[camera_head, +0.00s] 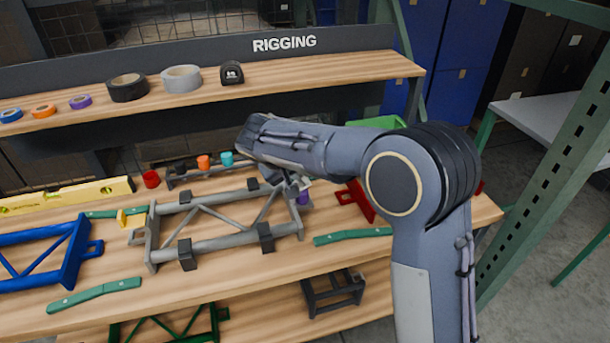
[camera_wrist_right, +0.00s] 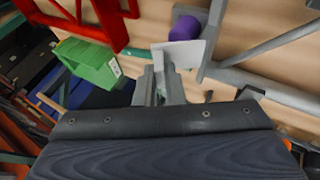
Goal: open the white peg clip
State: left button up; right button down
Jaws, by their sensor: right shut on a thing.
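The white peg clip (camera_wrist_right: 188,53) shows in the wrist view as a pale flat piece at my right gripper's fingertips (camera_wrist_right: 164,70). The gripper is shut on it. In the head view the right gripper (camera_head: 287,181) is at the right end of the grey truss frame (camera_head: 212,243), mostly behind my own wrist. Only a small pale bit of the clip (camera_head: 305,183) shows there. A purple cylinder (camera_wrist_right: 185,28) stands just beyond the clip; it also shows in the head view (camera_head: 303,197). My left gripper is not in view.
A red frame (camera_head: 357,199) and a green bin (camera_wrist_right: 88,62) are close by. Green bars (camera_head: 352,236) lie on the wooden bench. A blue frame (camera_head: 45,250), a yellow level (camera_head: 65,196) and a yellow clip (camera_head: 130,219) are at the left. A RIGGING shelf (camera_head: 300,72) holds tape rolls behind.

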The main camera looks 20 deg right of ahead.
jog(key=a+h, duration=0.2)
jog(key=h, duration=0.1)
jog(key=shift+a+r+n+t+h+b, duration=0.1)
jog(key=shift+a+n+t+h+b, duration=0.05)
jog(key=shift+n+t+h+b, duration=0.2)
jog(key=shift+s+a+f+n+t+h+b, duration=0.1)
jog(key=shift+a+f+n+t+h+b, duration=0.45)
jog(key=shift+h, duration=0.85)
jog(key=shift+w+a+f+n+t+h+b, duration=0.1)
jog(key=shift+a+n+t+h+b, duration=0.4)
jog(key=shift+a+h, duration=0.75)
jog(key=shift+s+a+f+n+t+h+b, duration=0.1)
jog(key=shift+a+f+n+t+h+b, duration=0.25)
jog(key=shift+a+n+h+b, duration=0.85)
jog(key=shift+d+m+h+p, duration=0.3)
jog(key=shift+d+m+h, duration=0.2)
jog(key=shift+d+m, duration=0.1)
jog(key=c, duration=1.5)
grip_release()
